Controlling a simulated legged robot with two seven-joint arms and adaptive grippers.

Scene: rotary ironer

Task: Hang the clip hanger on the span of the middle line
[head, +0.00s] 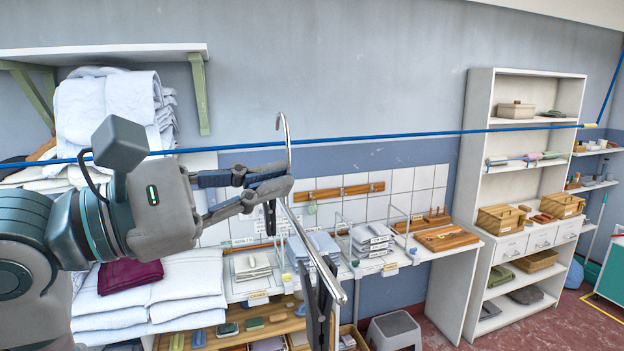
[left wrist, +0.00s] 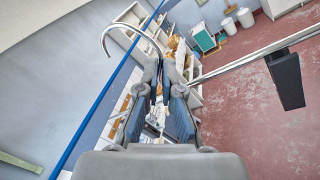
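The clip hanger has a silver hook (head: 284,122), a slanted silver bar (head: 318,258) and black clips. One clip (head: 319,312) hangs at the bar's lower end, another below the gripper. My left gripper (head: 282,183) is shut on the hanger's stem just below the hook, which stands upright. In the left wrist view the fingers (left wrist: 163,75) close on the stem, with the hook (left wrist: 118,28) arching left. A blue line (head: 420,134) crosses the head view behind or beside the hook, below its top. In the wrist view the line (left wrist: 92,122) passes within the hook's arch; contact cannot be told. My right gripper is out of view.
A counter (head: 455,241) with folded linen and wooden trays stands below the line. A white shelving unit (head: 478,120) is at right. Open air surrounds the hook.

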